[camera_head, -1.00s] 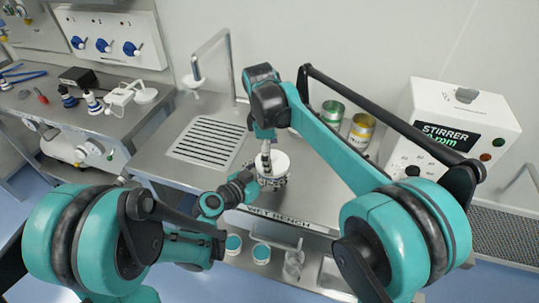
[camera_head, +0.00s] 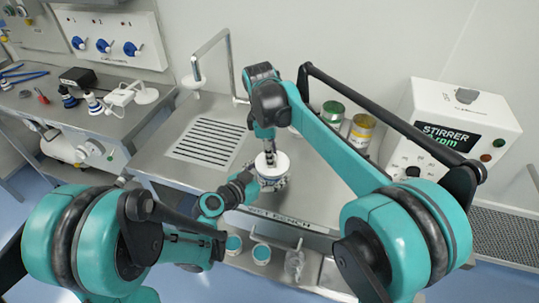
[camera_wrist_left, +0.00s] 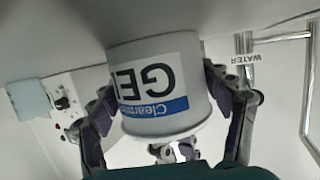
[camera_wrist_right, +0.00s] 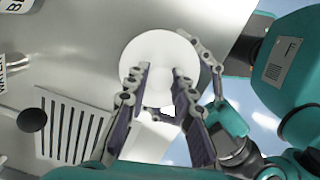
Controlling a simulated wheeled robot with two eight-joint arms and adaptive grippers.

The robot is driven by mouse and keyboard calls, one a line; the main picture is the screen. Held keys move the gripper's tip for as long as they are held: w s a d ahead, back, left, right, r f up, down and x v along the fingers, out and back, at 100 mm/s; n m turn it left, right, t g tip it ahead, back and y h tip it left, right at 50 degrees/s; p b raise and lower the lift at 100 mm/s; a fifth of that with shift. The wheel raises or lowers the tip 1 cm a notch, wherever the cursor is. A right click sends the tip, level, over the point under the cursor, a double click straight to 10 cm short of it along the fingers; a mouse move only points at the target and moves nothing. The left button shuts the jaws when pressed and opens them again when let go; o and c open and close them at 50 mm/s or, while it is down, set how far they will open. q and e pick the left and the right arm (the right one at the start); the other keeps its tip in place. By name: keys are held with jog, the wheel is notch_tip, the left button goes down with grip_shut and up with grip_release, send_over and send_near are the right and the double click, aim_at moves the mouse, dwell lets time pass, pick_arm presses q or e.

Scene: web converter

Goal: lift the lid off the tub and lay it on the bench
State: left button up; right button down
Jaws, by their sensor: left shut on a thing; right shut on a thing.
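A white tub (camera_wrist_left: 165,65) with a blue band and the letters GEL stands on the bench (camera_head: 320,200); it appears inverted in the left wrist view. Its round white lid (camera_wrist_right: 155,50) shows from above in the right wrist view and as a disc in the head view (camera_head: 281,163). My left gripper (camera_wrist_left: 162,85) is shut around the tub's sides. My right gripper (camera_wrist_right: 161,72) points down over the lid and is shut on it. The exact grip point is hidden between its fingers. I cannot make out a gap between lid and tub.
A drain grille (camera_head: 207,140) and a tap (camera_head: 228,70) lie left of the tub. Bare bench lies right of the tub.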

jog(key=shift+d, duration=0.3)
jog(key=shift+r, duration=0.1)
dwell(0.3)
jog(key=shift+r, duration=0.1)
jog(key=shift+r, duration=0.95)
jog(key=shift+r, duration=2)
pick_arm(q)
jog(key=o, duration=1.7)
